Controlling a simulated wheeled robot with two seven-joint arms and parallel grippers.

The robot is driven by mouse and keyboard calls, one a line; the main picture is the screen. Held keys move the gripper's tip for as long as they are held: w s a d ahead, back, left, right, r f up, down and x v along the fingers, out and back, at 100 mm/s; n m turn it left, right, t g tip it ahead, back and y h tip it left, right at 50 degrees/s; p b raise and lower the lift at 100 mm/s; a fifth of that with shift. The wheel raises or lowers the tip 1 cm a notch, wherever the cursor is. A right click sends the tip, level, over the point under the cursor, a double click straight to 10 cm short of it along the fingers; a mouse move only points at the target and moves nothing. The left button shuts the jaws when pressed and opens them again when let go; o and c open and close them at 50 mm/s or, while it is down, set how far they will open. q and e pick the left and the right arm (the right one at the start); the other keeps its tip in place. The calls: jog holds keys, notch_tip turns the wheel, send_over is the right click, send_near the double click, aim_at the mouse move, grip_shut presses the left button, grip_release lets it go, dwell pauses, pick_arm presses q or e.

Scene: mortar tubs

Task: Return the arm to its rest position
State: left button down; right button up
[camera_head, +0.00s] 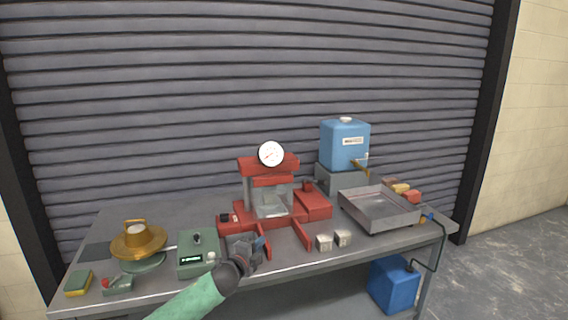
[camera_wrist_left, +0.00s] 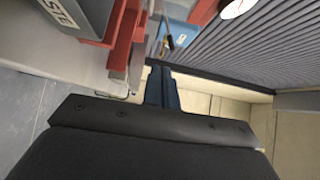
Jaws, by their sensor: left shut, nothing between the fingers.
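My left arm comes in from the bottom left in the head view, with a green sleeve. My left gripper (camera_head: 262,243) is over the front part of the table, in front of the red press (camera_head: 272,205) with its round white dial. In the left wrist view the gripper's dark fingers (camera_wrist_left: 161,88) are together, with nothing seen between them. The gripper overlaps the press's front left leg in the head view; I cannot tell if they touch. My right gripper is not in view.
Left of the gripper are a green box with a display (camera_head: 198,254) and a brass-coloured pan (camera_head: 139,242). Right of it are two small cubes (camera_head: 333,240), a metal tray (camera_head: 378,209) and a blue tank (camera_head: 344,145). A blue container (camera_head: 392,287) stands below the table (camera_head: 305,262).

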pick_arm(q)
jog(key=w+a+f+n+y, duration=0.1)
jog(key=w+f+n+y, duration=0.1)
jog(key=shift+a+f+n, duration=0.1)
jog(key=shift+a+n, duration=0.1)
jog(key=shift+n, duration=0.2)
jog(key=shift+a+f+n+y, duration=0.1)
jog(key=shift+a+n+y, duration=0.2)
jog(key=shift+n+y, duration=0.1)
jog(key=s+a+r+n+g+y, duration=0.25)
jog(key=s+a+n+y, duration=0.3)
jog(key=n, duration=0.45)
jog(key=s+f+n+g, duration=0.2)
jog(key=s+f+g, duration=0.2)
jog(key=s+f, duration=0.9)
jog(key=s+f+n+g, duration=0.3)
jog(key=s+f, duration=1.1)
jog(key=s, duration=0.9)
jog(key=s+f+n+g+h, duration=0.1)
jog(key=s+f+g, duration=0.4)
jog(key=s+f, duration=0.8)
jog(key=s+n, duration=0.1)
jog(key=s, duration=0.3)
jog(key=shift+s+f+n, duration=0.3)
jog(key=shift+s+f, duration=0.05)
jog(key=shift+s, duration=0.05)
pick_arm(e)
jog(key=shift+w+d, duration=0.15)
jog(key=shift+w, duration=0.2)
